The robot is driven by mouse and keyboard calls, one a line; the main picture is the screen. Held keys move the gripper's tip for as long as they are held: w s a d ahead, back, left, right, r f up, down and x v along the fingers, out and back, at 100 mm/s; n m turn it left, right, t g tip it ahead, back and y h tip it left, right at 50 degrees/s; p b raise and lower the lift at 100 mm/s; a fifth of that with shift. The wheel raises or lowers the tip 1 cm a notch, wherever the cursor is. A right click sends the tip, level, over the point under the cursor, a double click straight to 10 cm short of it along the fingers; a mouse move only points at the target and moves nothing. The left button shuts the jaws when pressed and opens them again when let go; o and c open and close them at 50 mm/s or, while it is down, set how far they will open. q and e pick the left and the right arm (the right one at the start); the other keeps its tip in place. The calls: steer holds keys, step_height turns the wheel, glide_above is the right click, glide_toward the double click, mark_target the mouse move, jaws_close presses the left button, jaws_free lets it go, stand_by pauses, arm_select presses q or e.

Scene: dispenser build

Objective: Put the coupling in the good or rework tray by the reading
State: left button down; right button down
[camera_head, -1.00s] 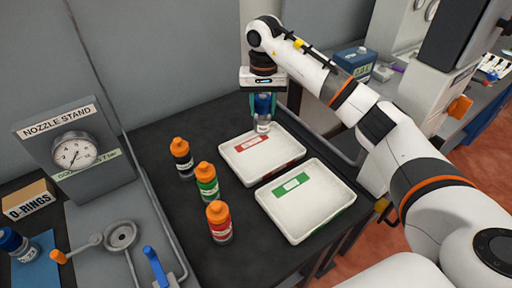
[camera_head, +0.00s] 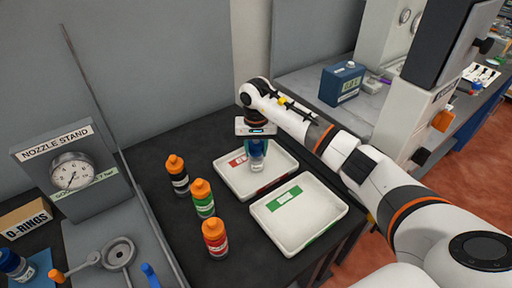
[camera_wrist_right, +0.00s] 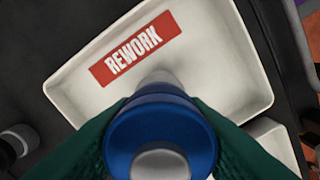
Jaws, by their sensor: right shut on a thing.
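My right gripper (camera_head: 257,153) is shut on the blue coupling (camera_wrist_right: 160,132), which has a metal end pointing down. It holds the coupling roughly upright over the rework tray (camera_head: 277,173), a white tray with a red label. In the right wrist view the label of this tray (camera_wrist_right: 215,85) reads REWORK. I cannot tell whether the coupling touches the tray floor. The white good tray (camera_head: 312,217), with a green label, lies nearer and looks empty. The nozzle stand gauge (camera_head: 72,175) has a dark needle; its value is too small to read. My left gripper is not in view.
Three orange-capped bottles, black (camera_head: 177,176), green (camera_head: 203,199) and red (camera_head: 215,240), stand left of the trays. A second blue piece (camera_head: 14,265) lies on a blue mat beside the O-rings box (camera_head: 25,218). A blue container (camera_head: 342,84) stands on the far bench.

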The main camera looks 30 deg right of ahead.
steer(key=c, duration=1.3)
jaws_free()
steer(key=shift+f, duration=0.15)
steer(key=o, duration=0.4)
steer(key=shift+o, duration=0.2)
steer(key=shift+r, duration=0.3)
step_height(320, 180, up, 11)
steer(key=b, duration=0.2)
steer(key=shift+f+b, duration=0.2)
steer(key=shift+b, duration=0.2)
steer(key=shift+r, duration=0.6)
